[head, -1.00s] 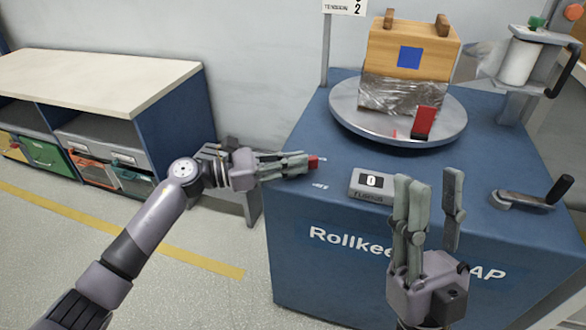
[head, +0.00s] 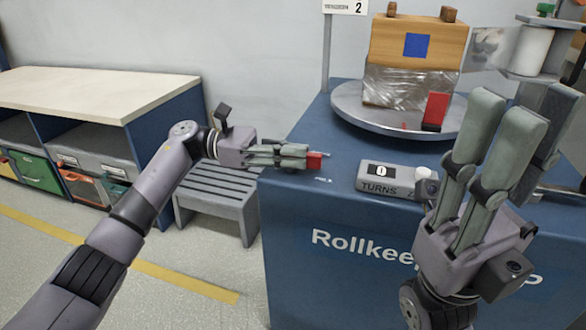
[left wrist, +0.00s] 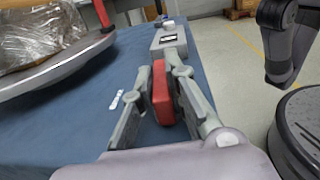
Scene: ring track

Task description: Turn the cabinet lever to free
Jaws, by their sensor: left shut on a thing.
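The blue cabinet (head: 330,260) stands in front of me with its top visible. A red lever handle (head: 314,161) is at the left edge of its top. My left gripper (head: 300,157) reaches in from the left, level, with its fingers around the red handle. The left wrist view shows the handle (left wrist: 163,92) between the two fingers, gripped. A small white label (head: 322,180) lies beside it on the top, too small to read. My right gripper (head: 528,135) is open and empty, raised in front of the cabinet's right side.
A grey turntable (head: 350,112) bears a film-wrapped box (head: 415,45). A TURNS counter (head: 385,180) showing 0 sits between my grippers. A film roll (head: 530,50) is at the back right. A slatted grey stool (head: 215,190) and shelf unit (head: 100,85) stand left.

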